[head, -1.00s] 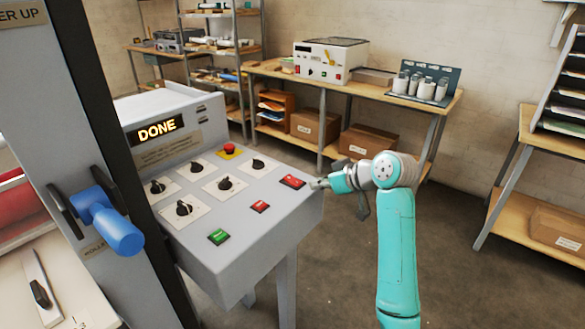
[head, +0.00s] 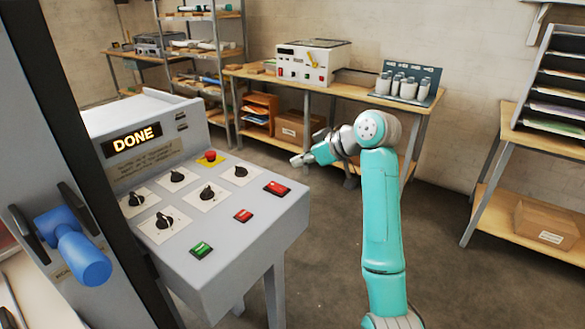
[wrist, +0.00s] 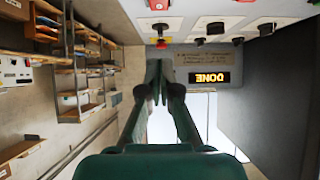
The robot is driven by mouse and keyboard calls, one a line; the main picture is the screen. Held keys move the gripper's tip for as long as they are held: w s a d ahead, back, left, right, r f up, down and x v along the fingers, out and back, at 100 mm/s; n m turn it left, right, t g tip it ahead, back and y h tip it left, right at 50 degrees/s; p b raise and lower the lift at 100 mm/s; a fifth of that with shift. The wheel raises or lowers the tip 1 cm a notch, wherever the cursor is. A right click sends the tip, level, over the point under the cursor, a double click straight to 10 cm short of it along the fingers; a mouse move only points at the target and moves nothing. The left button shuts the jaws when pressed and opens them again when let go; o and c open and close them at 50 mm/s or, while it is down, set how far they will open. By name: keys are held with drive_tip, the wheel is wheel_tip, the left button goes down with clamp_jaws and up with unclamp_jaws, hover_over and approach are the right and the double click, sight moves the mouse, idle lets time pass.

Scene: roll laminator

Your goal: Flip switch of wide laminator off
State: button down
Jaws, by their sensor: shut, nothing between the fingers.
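The wide laminator's grey control panel (head: 225,225) fills the left middle of the head view, its lit display (head: 132,140) reading DONE. A red rocker switch (head: 277,188) sits near its right edge. A second red switch (head: 243,215) and a green one (head: 201,249) lie nearer the front. Their rocker positions are too small to read. My gripper (head: 298,160) is shut and empty, beyond the panel's right back edge and apart from the switches. In the wrist view my gripper (wrist: 156,68) points toward the panel side, with the display (wrist: 209,78) upside down.
Several black knobs (head: 207,194) and a red emergency button (head: 210,156) stand up from the panel. A blue handle (head: 80,250) juts out at the left. A bench (head: 350,88) with a small white laminator (head: 305,65) stands behind. Open floor lies right of my arm.

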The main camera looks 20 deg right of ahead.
hover_over(273, 184)
drive_tip(key=s+d, duration=0.2)
drive_tip(key=s, duration=0.1)
wheel_tip(273, 184, down, 5)
drive_tip(key=shift+w+r, duration=0.15)
drive_tip(key=shift+r, duration=0.05)
drive_tip(key=f, duration=0.2)
drive_tip(key=w+f, duration=0.1)
drive_tip(key=shift+a+f, duration=0.1)
drive_tip(key=shift+a, duration=0.25)
drive_tip(key=shift+a+f, duration=0.1)
drive_tip(key=shift+f, duration=0.55)
drive_tip(key=shift+w+f, duration=0.1)
drive_tip(key=shift+f, duration=0.15)
drive_tip(key=shift+w+a, duration=0.1)
drive_tip(key=shift+a, duration=0.05)
drive_tip(key=shift+w+a, duration=0.4)
drive_tip(key=shift+w, duration=0.2)
drive_tip(key=shift+r, duration=0.3)
